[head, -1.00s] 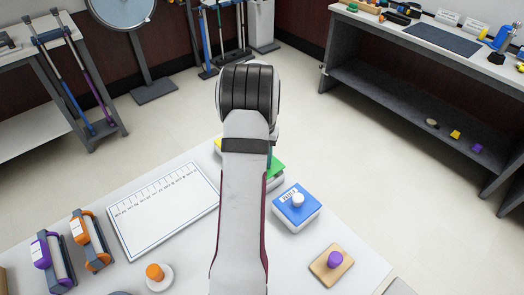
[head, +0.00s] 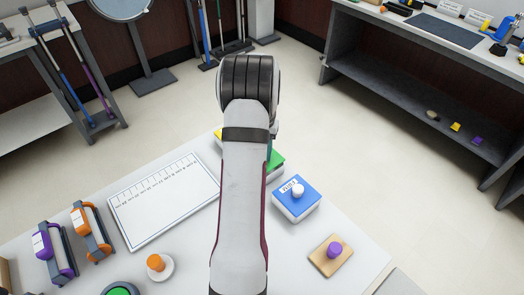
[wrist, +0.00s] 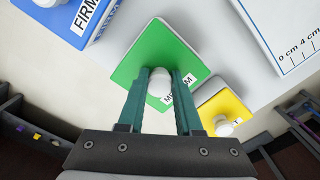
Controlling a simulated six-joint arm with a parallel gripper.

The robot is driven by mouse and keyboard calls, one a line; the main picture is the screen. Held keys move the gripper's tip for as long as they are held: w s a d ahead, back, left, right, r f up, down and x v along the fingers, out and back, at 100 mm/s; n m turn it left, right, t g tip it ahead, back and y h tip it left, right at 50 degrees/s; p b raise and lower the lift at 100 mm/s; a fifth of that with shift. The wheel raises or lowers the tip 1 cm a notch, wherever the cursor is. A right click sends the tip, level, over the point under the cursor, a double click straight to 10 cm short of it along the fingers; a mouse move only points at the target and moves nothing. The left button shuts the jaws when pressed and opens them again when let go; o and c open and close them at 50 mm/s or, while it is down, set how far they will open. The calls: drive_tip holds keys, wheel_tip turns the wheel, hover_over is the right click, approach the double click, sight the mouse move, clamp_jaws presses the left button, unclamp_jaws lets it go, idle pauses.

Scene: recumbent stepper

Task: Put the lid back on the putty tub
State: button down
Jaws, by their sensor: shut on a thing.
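The green lid (wrist: 146,56), marked with a partly hidden label that looks like MEDIUM, lies below my gripper (wrist: 160,85) in the wrist view. My gripper is shut on its white knob (wrist: 160,82). In the head view only a corner of the green lid (head: 277,160) shows past my arm, which hides the gripper. I cannot tell whether the lid sits fully on a tub. A white tub with a blue lid (head: 288,189) marked FIRM stands to its right; the blue lid also shows in the wrist view (wrist: 62,20). A yellow lid (wrist: 225,108) with a white knob is close by.
A white ruler board (head: 165,200) lies left of my arm. An orange knob on a white disc (head: 160,268), a purple knob on a wooden block (head: 333,254) and orange and purple handled items (head: 90,232) are on the table. The table is clear between the blue-lidded tub and the wooden block.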

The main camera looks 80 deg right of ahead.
drive_tip(key=shift+f, duration=0.75)
idle(1.2)
drive_tip(key=shift+c, duration=0.9)
unclamp_jaws()
drive_tip(key=shift+r, duration=3.55)
